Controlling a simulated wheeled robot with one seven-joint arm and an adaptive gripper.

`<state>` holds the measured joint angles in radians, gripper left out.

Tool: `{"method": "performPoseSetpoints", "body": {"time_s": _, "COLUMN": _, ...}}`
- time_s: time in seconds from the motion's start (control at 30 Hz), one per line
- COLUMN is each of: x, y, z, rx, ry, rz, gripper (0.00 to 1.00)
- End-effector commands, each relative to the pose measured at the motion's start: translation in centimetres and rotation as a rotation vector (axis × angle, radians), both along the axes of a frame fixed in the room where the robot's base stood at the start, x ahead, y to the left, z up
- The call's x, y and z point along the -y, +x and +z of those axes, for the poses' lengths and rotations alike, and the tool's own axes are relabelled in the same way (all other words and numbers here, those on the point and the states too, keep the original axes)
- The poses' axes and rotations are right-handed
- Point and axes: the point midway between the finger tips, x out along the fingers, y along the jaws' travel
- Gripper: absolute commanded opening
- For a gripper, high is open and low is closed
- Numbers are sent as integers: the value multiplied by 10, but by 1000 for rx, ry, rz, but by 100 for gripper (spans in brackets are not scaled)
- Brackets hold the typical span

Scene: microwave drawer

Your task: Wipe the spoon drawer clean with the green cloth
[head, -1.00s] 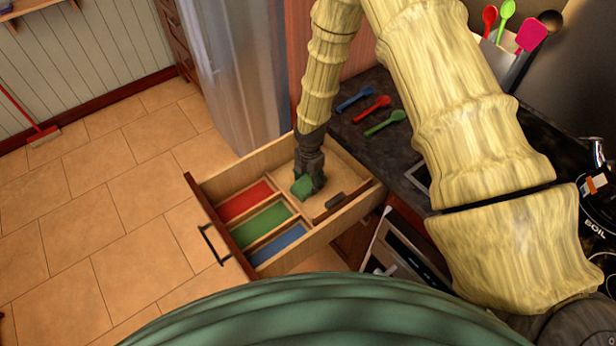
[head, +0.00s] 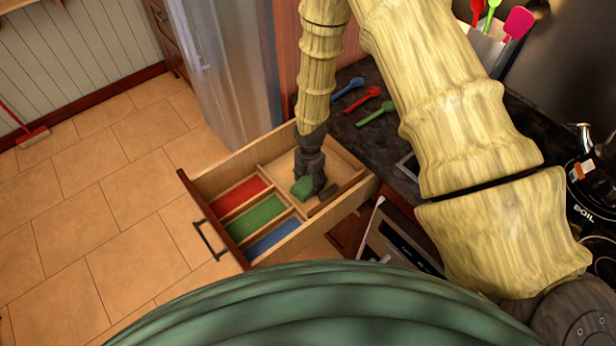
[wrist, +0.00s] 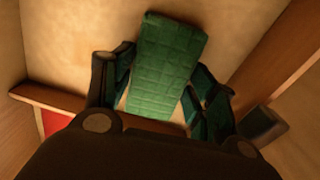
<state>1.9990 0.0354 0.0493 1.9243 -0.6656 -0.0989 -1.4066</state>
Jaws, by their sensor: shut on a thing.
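The spoon drawer (head: 222,181) is pulled open, with red, green and blue compartments at its front and a bare wooden section behind them. My gripper (head: 306,184) points down into that rear section. It is shut on the green cloth (head: 301,187), a folded quilted piece. In the wrist view the cloth (wrist: 168,62) sticks out between the two dark fingers, over the pale drawer floor (wrist: 80,40), which shows brownish smudges. I cannot tell whether the cloth touches the floor. A blue spoon (head: 347,88), a red spoon (head: 368,97) and a green spoon (head: 378,113) lie on the dark counter.
A small dark block shows beside the gripper in the wrist view (wrist: 262,124). Drawer walls and dividers surround the gripper. A utensil holder (head: 492,52) and a kettle (head: 595,170) stand to the right. A fridge (head: 225,70) stands behind the drawer.

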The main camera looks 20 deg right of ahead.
Motion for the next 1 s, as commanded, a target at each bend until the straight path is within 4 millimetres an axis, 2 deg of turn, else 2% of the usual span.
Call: {"method": "performPoseSetpoints", "body": {"time_s": 1.0, "x": -14, "y": 40, "z": -1, "rx": 3, "ry": 1, "rz": 0, "gripper": 38}}
